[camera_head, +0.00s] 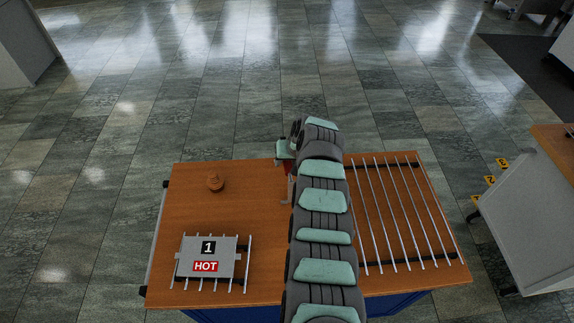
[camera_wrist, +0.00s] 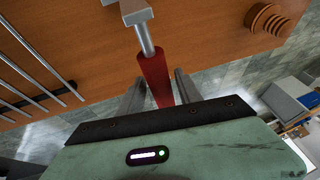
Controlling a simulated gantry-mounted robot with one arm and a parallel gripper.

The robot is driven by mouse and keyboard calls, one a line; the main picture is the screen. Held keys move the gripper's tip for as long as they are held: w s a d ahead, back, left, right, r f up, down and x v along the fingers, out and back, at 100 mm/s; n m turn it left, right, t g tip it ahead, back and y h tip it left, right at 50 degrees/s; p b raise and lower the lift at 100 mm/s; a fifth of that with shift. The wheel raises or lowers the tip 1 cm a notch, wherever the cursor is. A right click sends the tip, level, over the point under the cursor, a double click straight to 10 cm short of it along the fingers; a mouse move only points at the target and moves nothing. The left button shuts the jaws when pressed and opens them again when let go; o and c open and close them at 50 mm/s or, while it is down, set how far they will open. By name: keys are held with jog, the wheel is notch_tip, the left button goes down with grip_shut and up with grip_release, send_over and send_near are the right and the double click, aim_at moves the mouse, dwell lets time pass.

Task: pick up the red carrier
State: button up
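The red carrier (camera_wrist: 153,75) shows in the wrist view as a red handle on a metal rod with a grey metal end at the top. In the head view, only a small red part (camera_head: 291,171) and its grey metal end show at the back of the table, mostly hidden by my arm. My gripper (camera_wrist: 161,82) has one finger on each side of the red handle. The fingers look apart from it, with a gap clearest on the right. The handle's lower end is hidden behind the gripper body.
The wooden table (camera_head: 240,215) holds a grey plate marked "1 HOT" (camera_head: 207,258) on short rods at the front left. A rack of metal rods (camera_head: 400,215) lies at the right. The middle left is clear.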

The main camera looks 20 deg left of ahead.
grip_shut()
dwell(1.1)
